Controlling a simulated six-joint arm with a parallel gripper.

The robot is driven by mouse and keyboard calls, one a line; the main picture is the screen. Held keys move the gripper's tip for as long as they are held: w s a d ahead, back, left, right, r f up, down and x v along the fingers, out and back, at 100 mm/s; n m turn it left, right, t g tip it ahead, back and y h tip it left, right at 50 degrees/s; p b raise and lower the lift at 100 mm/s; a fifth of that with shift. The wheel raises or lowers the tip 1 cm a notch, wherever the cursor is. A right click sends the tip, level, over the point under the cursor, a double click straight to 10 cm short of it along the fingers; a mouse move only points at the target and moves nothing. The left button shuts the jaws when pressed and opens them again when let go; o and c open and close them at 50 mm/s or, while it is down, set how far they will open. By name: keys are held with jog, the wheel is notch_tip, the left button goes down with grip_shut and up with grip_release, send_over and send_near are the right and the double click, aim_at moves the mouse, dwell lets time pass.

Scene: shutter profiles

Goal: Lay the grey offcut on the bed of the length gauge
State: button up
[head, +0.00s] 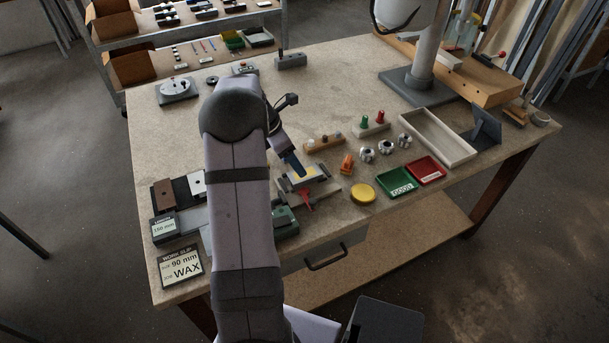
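My gripper (292,163) points down over a low grey fixture (299,181) with a yellow patch, just right of the table's middle. Its fingertips are small and partly covered by my arm, so whether they hold anything is unclear. A grey display (163,228) reading "150 mm" stands at the table's left front, with a flat grey surface (194,219) beside it. This looks like the length gauge; my arm hides its right part. I cannot make out the grey offcut for certain.
A dark tray (209,203) with brown and white pieces lies behind the display. A work slip (181,267) reads "90 mm" and "WAX". A red handle (308,200) and green block (286,222) lie near my gripper. Green (384,188) and red (441,178) trays stand at right.

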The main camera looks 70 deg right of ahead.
jog(key=shift+s+p+x, duration=0.15)
jog(key=shift+p+x, duration=0.5)
jog(key=shift+x, duration=0.65)
jog(key=shift+s+p+x, duration=0.15)
jog(key=shift+p+x, duration=0.5)
jog(key=shift+x, duration=0.65)
jog(key=shift+s+d+f, duration=0.15)
jog(key=shift+d+f, duration=0.05)
jog(key=shift+f, duration=0.3)
jog(key=c, duration=1.2)
jog(key=shift+c, duration=0.2)
notch_tip(320, 180, up, 10)
jog(key=b, duration=0.2)
jog(key=shift+b, duration=0.3)
